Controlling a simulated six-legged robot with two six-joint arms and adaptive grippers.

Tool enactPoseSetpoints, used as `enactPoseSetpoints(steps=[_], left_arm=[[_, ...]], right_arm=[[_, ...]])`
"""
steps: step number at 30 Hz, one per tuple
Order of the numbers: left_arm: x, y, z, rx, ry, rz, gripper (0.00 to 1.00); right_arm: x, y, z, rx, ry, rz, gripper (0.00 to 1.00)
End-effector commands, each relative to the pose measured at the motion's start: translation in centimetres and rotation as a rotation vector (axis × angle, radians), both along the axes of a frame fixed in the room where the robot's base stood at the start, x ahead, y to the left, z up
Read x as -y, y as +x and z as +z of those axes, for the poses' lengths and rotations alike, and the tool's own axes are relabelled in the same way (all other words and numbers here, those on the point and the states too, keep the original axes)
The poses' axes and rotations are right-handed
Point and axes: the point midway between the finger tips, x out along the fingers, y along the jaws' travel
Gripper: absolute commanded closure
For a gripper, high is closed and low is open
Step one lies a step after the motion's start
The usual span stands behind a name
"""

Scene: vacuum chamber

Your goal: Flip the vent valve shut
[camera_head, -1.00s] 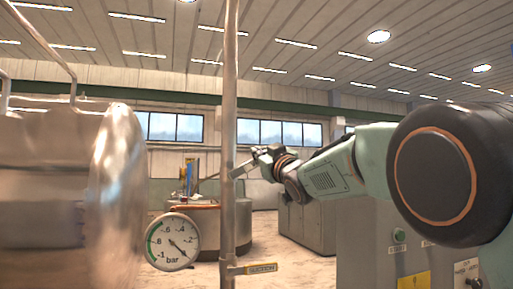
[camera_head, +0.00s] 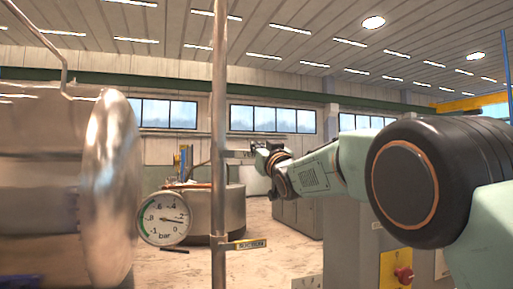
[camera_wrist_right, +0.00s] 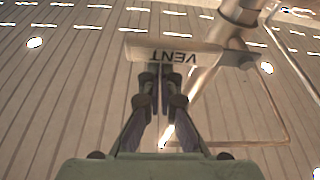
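The vent valve's flat grey lever, marked VENT (camera_wrist_right: 180,55), lies across the wrist view just beyond my right gripper's fingertips. In the head view the lever (camera_head: 237,154) stands out about level to the right of the upright pipe (camera_head: 219,100). My right gripper (camera_wrist_right: 160,78) has its fingers close together and appears shut, with the tips at the lever's edge. The lever hides the very tips, so I cannot tell whether they touch it. The right gripper also shows at the lever's right end in the head view (camera_head: 262,156). My left gripper is out of view.
A round pressure gauge (camera_head: 164,218) hangs left of the pipe, its needle pointing right. A yellow-labelled suction lever (camera_head: 249,244) sits lower on the pipe. A large shiny metal chamber (camera_head: 110,190) fills the left. A cabinet with a red knob (camera_head: 404,274) stands lower right.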

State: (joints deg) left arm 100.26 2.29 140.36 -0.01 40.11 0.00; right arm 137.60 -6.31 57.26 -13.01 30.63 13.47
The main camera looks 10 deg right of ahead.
Motion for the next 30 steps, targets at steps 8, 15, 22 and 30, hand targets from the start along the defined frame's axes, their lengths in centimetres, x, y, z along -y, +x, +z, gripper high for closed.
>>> enactPoseSetpoints(steps=[8,15,22,30], left_arm=[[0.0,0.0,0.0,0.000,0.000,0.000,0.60],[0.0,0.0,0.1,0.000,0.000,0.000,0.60],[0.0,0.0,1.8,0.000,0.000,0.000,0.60],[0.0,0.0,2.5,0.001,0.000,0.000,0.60]], right_arm=[[0.0,-0.1,-0.4,-0.008,-0.002,-0.001,1.00],[0.0,-0.1,-0.4,-0.009,-0.003,0.000,1.00],[0.0,-0.4,2.0,-0.004,-0.002,-0.002,1.00],[0.1,-1.4,3.8,0.001,-0.001,-0.005,1.00]])
